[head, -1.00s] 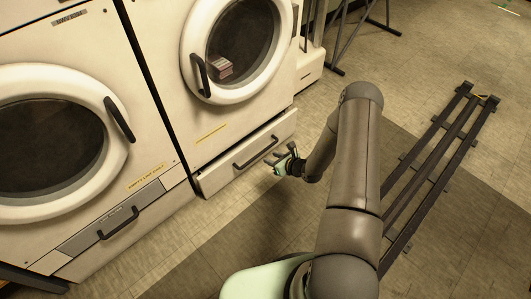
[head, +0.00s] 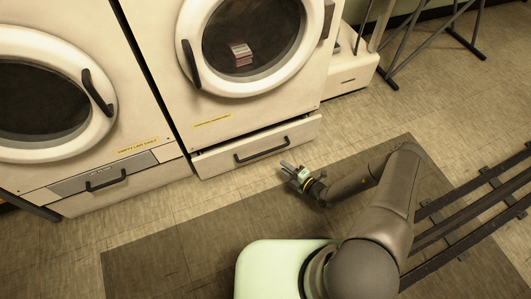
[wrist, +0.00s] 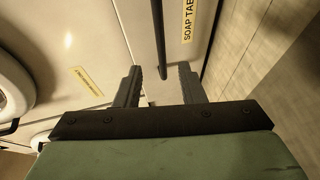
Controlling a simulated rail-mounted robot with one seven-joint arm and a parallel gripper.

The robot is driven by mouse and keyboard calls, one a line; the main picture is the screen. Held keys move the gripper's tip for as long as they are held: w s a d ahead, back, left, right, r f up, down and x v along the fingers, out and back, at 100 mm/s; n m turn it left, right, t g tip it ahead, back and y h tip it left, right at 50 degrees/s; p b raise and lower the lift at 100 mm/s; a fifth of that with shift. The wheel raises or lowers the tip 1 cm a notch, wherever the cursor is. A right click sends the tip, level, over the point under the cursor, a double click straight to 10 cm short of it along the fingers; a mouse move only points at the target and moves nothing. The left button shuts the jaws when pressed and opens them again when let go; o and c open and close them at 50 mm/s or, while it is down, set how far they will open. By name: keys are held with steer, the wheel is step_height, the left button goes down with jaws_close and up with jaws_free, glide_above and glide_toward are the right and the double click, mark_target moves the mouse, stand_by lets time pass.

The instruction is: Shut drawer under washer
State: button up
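The right-hand machine (head: 225,110) has a round glass door and a white drawer (head: 215,163) beneath it with a dark bar handle (head: 262,150). The drawer stands slightly out, with a dark gap above its front. My gripper (head: 287,167) is just in front of the drawer's right half, low and apart from it. In the wrist view my gripper (wrist: 160,85) is open, its two fingers spread with nothing between them. A dark bar (wrist: 158,40), apparently the drawer handle, lies ahead of the fingers, beside a yellow "SOAP TAB" label (wrist: 189,20).
A pink-and-white item (head: 240,54) shows at the right machine's door glass. A dark rail (head: 470,215) runs along the floor at right. Floor before the machines is clear.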

mark_target(264, 152)
steer(key=b+x, duration=0.3)
steer(key=x, duration=1)
steer(key=shift+w+f, duration=0.1)
steer(key=shift+f, duration=0.05)
